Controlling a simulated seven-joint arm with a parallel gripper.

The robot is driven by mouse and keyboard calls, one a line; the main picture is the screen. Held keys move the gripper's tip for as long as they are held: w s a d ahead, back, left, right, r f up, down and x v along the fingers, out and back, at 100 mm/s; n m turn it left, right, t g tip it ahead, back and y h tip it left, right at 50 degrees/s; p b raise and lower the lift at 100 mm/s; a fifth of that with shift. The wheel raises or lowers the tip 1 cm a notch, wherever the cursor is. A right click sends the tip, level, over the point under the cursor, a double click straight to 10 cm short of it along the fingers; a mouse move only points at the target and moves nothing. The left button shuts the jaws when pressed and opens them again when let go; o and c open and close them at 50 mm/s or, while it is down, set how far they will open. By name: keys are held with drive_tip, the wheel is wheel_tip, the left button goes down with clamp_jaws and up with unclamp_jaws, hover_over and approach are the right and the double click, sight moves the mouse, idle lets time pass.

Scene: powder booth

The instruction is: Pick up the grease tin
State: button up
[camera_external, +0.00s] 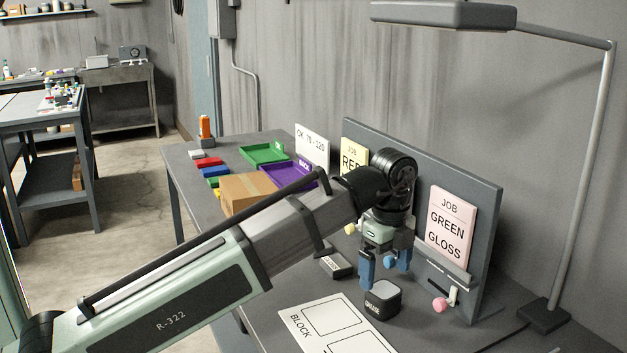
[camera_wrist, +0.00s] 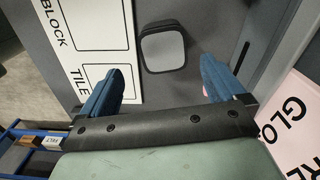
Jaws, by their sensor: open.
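The grease tin (camera_external: 382,302) is a small dark, rounded-square tin with a light grey lid and a "GREASE" label. It stands upright on the grey table beside the white BLOCK card. My gripper (camera_external: 386,272) is above the tin, with its blue fingers pointing down. In the wrist view the tin's lid (camera_wrist: 163,50) shows just beyond the fingertips, about midway between them. My gripper (camera_wrist: 168,78) is open and empty, with its fingers apart and not visibly touching the tin.
A white card (camera_external: 335,325) with outlined boxes lies left of the tin. A small dark labelled block (camera_external: 338,262) lies behind it. A pink ball (camera_external: 440,305) and the upright grey board (camera_external: 485,225) are close on the right. A cardboard box (camera_external: 247,193) stands farther left.

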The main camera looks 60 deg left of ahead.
sight(384, 289)
drive_tip(key=shift+w+a+f, duration=0.15)
drive_tip(key=shift+f, duration=1.45)
drive_tip(key=shift+w+a+f, duration=0.1)
drive_tip(key=shift+a+f, duration=0.05)
drive_tip(key=shift+f, duration=1.4)
drive_tip(key=c, duration=1.2)
